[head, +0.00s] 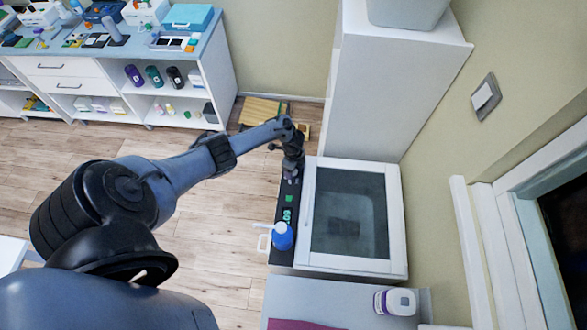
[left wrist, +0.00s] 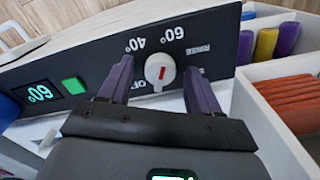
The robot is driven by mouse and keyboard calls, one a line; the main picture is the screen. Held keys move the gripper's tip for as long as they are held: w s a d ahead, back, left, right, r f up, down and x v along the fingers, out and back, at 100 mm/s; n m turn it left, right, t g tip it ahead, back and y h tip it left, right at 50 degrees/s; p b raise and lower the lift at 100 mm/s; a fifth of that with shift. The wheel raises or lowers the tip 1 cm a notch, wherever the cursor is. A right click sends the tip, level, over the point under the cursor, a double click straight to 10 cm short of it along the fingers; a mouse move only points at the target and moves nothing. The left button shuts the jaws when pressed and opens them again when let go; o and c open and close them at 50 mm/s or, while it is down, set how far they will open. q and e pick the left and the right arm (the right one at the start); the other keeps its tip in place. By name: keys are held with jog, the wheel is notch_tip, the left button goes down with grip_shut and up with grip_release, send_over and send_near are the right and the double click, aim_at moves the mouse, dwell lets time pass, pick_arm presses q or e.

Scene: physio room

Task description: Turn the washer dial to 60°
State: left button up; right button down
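The washer's dark control panel (head: 273,210) runs along the left edge of its white, glass-topped body (head: 398,230). My left gripper (head: 291,170) is over the panel's far end in the head view and hides the dial there. In the left wrist view the white round dial (left wrist: 160,70) with a red mark lies between my left gripper's purple fingers (left wrist: 158,82). The fingers are open, with a gap on each side of the dial. Labels 60° and 40° sit above the dial in that view. The green display (left wrist: 39,93) seems to read 60°. My right gripper is not in view.
A green button (left wrist: 74,86) sits beside the display. A tall white cabinet (head: 365,95) stands behind the washer. A grey surface with a white bottle (head: 395,302) is in front. Wooden floor lies open to the left.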

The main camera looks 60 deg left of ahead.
pick_arm(q)
jog(key=shift+r, duration=0.1)
jog(key=shift+r+p, duration=0.3)
jog(key=shift+r, duration=0.3)
notch_tip(320, 180, up, 10)
jog(key=p, duration=0.2)
jog(key=shift+f, duration=0.25)
jog(key=shift+d, duration=0.1)
